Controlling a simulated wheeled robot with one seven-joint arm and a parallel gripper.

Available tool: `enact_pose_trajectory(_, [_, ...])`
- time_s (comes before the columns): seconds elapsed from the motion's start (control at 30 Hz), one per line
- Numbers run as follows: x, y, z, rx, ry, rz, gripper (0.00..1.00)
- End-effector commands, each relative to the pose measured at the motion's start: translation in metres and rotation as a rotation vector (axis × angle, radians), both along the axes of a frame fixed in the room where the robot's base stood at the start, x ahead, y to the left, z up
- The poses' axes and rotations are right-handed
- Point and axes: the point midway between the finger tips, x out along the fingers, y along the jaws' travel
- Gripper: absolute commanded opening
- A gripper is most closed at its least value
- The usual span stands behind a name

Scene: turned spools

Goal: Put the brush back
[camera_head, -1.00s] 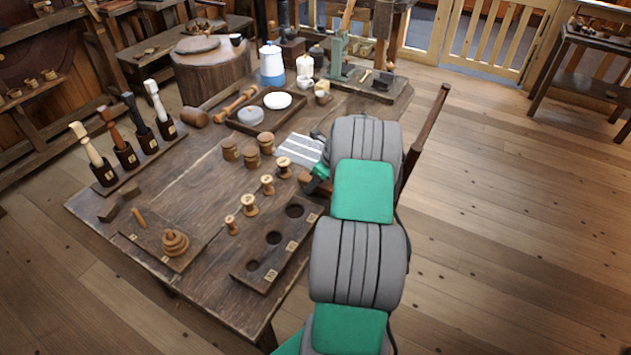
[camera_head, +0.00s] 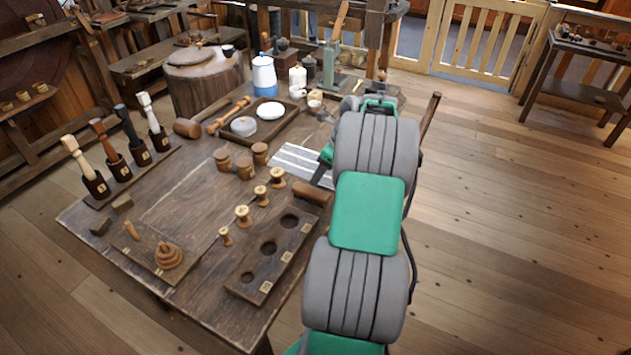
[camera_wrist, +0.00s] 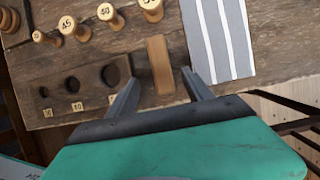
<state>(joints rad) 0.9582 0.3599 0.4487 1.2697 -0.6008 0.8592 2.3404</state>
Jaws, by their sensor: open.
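A brown wooden block-like piece (camera_wrist: 160,65), possibly the brush, lies on the table beside the striped sheet. It also shows in the head view (camera_head: 313,193); I see no bristles. My gripper (camera_wrist: 160,75) is open and empty, its two fingers pointing toward this piece, one on each side in the picture. In the head view my gripper (camera_head: 322,170) is partly hidden by my arm, over the striped sheet's right side. Several handled tools stand upright in dark holders on a rack (camera_head: 101,203) at the left; I cannot tell whether these are brushes.
A board with three round holes (camera_head: 248,292) lies at the near edge, beside a row of spools (camera_head: 243,214). The striped sheet (camera_head: 290,163), lidded wooden pots (camera_head: 245,167) and a tray (camera_head: 292,107) stand farther back.

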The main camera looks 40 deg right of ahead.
Motion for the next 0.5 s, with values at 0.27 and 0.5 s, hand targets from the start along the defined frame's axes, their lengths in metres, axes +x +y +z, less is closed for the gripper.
enact_pose_trajectory(0.27, [0.01,0.034,0.026,-0.075,-0.01,0.18,0.6])
enact_pose_trajectory(0.5, [0.002,0.224,0.092,-0.471,-0.066,1.215,0.6])
